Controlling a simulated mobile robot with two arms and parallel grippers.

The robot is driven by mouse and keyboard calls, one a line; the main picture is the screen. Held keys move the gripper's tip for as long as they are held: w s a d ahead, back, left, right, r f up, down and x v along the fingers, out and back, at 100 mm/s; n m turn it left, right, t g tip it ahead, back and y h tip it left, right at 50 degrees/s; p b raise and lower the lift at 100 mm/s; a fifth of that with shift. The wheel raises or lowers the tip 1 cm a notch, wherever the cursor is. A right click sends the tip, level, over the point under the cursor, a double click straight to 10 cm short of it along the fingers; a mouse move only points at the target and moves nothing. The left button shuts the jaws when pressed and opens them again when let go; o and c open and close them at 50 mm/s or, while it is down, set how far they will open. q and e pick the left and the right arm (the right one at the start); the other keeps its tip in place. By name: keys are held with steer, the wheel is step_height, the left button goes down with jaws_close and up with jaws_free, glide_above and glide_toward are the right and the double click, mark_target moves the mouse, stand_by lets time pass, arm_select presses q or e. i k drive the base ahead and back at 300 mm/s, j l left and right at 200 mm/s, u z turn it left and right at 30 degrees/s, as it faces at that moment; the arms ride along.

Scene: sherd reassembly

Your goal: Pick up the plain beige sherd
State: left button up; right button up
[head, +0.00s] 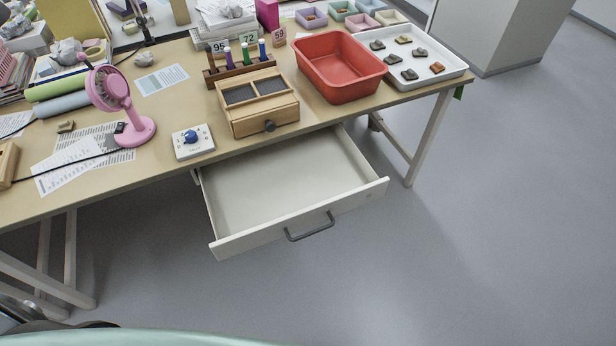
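Several small sherds lie apart in a white tray (458,66) at the table's back right. A tan sherd (403,39) is at the tray's far side and a brownish-tan sherd (437,68) near its right side; the others look greyer. Another small tan piece (66,126) lies on the table at the left, by the papers. The pieces are too small to tell which is the plain beige sherd. Neither of my grippers is in view.
A red basin (340,68) stands beside the tray's left side. A wooden box (258,104), a dial device (193,141) and a pink fan (117,100) stand along the table. An empty drawer (290,185) juts out in front. The floor at right is clear.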

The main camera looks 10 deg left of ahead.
mark_target(67, 126)
steer(key=u, duration=1.8)
steer(key=i+j+z, duration=0.25)
steer(key=j+z, duration=0.3)
steer(key=i+j+z, duration=0.1)
steer(key=j+z, duration=0.15)
steer(key=j, duration=0.1)
